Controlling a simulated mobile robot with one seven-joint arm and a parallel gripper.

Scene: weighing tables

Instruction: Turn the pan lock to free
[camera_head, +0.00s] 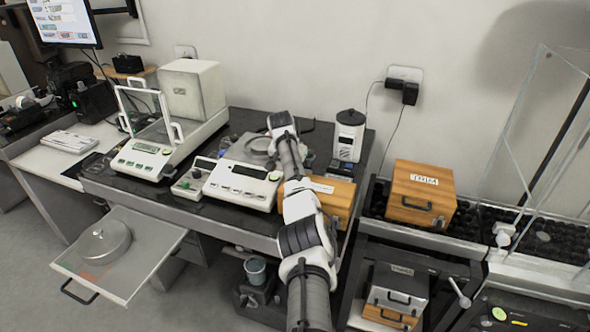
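My arm reaches up from the bottom of the view, across the right side of the middle balance. The arm's far end is above the back right of that balance. My gripper's fingers are hidden, so I cannot tell whether they touch anything.
A small control box (194,178) sits between the balances. A wooden box (335,197) lies right of my arm, with a white canister (348,137) behind it. Another wooden box (420,193) stands farther right. An open drawer (150,240) juts out at front left.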

